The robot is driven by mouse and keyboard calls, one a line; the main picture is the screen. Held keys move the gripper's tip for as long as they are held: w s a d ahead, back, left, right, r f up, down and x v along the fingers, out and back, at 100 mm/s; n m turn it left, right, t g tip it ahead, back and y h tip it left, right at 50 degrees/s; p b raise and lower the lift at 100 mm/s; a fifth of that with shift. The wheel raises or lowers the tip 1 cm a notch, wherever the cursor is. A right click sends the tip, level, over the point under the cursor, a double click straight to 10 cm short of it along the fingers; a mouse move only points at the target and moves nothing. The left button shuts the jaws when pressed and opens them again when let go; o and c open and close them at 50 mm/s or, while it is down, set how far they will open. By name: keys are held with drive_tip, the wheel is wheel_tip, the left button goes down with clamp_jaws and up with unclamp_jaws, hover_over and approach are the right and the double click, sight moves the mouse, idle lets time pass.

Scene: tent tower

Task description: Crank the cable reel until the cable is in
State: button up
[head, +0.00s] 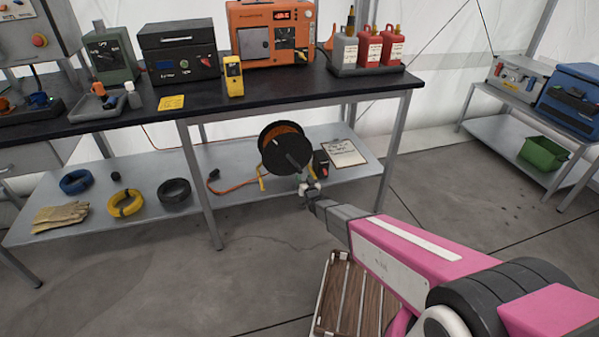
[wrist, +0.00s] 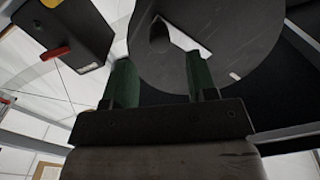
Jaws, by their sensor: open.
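The cable reel (head: 272,155) stands on the lower shelf of the long bench, with a black round flange and orange cable wound inside. Its dark flange fills the upper right of the wrist view (wrist: 245,50). An orange cable (head: 236,187) runs from the reel leftward along the shelf to a dark end piece. My gripper (head: 305,183) is just in front of the reel's lower right side. In the wrist view its two green fingers (wrist: 161,82) are apart, with the flange behind them and nothing clearly held.
A black box with a red switch (head: 321,163) and a clipboard (head: 343,153) sit right of the reel. Coiled cables (head: 125,203) and gloves (head: 60,216) lie left on the shelf. The bench top (head: 300,97) overhangs the reel. A slatted wooden cart (head: 340,295) is below my arm.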

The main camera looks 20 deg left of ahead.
sight(300, 170)
drive_tip(key=x, duration=0.7)
clamp_jaws()
